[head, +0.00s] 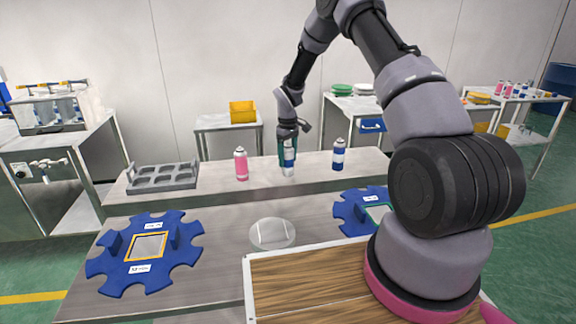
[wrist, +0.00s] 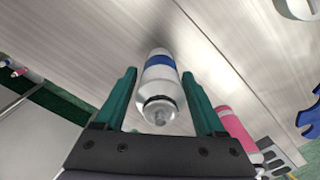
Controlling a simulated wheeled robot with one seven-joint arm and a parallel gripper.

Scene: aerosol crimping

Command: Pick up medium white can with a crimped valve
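A white can with a blue band (head: 288,170) stands on the raised back shelf of the bench, below my gripper. In the wrist view the white can (wrist: 160,85) sits between the two teal fingers, its domed top and valve toward the camera. My gripper (head: 288,146) points down over it. In the wrist view my gripper (wrist: 158,75) is open, with a narrow gap between each finger and the can. Whether the valve is crimped is too small to tell.
A pink can (head: 241,164) stands to the left and a blue-and-white can (head: 339,154) to the right. A grey rack (head: 163,177) with empty pockets is at the shelf's left end. Blue fixtures (head: 110,266) and a clear round dish (head: 272,234) are on the lower bench.

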